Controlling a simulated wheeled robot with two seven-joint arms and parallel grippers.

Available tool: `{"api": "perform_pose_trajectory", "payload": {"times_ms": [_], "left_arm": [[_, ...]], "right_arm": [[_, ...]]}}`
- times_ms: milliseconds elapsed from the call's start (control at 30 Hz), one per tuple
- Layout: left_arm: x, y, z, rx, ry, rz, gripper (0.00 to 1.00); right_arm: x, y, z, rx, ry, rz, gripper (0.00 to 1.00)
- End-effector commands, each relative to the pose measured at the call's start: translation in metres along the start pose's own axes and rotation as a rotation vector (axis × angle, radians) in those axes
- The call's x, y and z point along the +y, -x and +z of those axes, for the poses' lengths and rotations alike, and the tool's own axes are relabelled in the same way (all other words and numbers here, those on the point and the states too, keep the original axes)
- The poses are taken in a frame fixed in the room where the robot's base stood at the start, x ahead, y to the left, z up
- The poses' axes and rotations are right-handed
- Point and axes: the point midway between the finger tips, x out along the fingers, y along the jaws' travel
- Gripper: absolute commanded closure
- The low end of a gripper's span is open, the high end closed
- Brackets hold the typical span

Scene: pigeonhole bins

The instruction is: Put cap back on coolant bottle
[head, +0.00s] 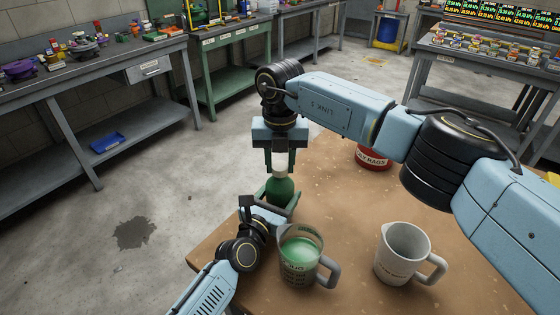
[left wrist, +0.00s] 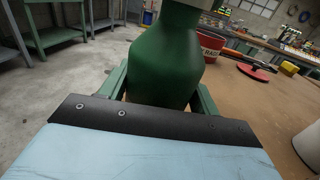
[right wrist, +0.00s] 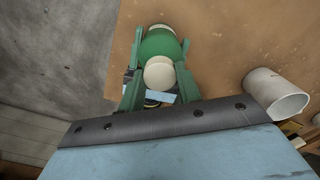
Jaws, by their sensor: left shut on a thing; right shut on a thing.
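The green coolant bottle (head: 281,191) stands upright near the table's left edge. It fills the middle of the left wrist view (left wrist: 165,60). My left gripper (head: 268,203) is shut on its body, one finger on each side. My right gripper (head: 280,165) points straight down over the bottle and is shut on the pale cap (right wrist: 159,73). In the head view the cap is in line with the bottle's top, directly above the green shoulder. The fingers partly hide the cap, so I cannot tell whether it is seated on the neck.
A clear measuring jug (head: 299,265) with green liquid stands in front of the bottle. A white mug (head: 403,252) stands to its right. A red rags can (head: 374,156) is behind, partly hidden by my right arm. The brown table (head: 345,215) is clear between them.

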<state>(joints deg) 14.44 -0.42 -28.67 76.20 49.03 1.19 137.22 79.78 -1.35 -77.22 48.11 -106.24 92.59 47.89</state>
Motion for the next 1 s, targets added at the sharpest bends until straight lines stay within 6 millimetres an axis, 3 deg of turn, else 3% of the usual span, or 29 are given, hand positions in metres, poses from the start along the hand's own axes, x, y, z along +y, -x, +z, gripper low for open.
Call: {"api": "perform_pose_trajectory", "payload": {"times_ms": [167, 200, 333, 667, 1000], "left_arm": [[0.001, 0.0, 0.0, 0.0, 0.0, 0.001, 1.0], [0.001, 0.0, 0.0, 0.001, 0.0, 0.001, 1.0], [0.001, 0.0, 0.0, 0.001, 0.0, 0.001, 1.0], [0.0, 0.0, 0.0, 0.001, -0.001, 0.001, 1.0], [0.0, 0.0, 0.0, 0.001, -0.001, 0.0, 1.0]], "right_arm": [[0.0, 0.0, 0.0, 0.0, -0.02, 0.0, 0.94], [0.0, 0.0, 0.0, 0.0, -0.019, 0.0, 0.61], [0.0, 0.0, 0.0, 0.0, -0.018, 0.0, 0.45], [0.0, 0.003, 0.0, 0.0, -0.016, 0.001, 0.45], [0.0, 0.042, 0.0, -0.001, -0.016, 0.001, 0.45]]}}
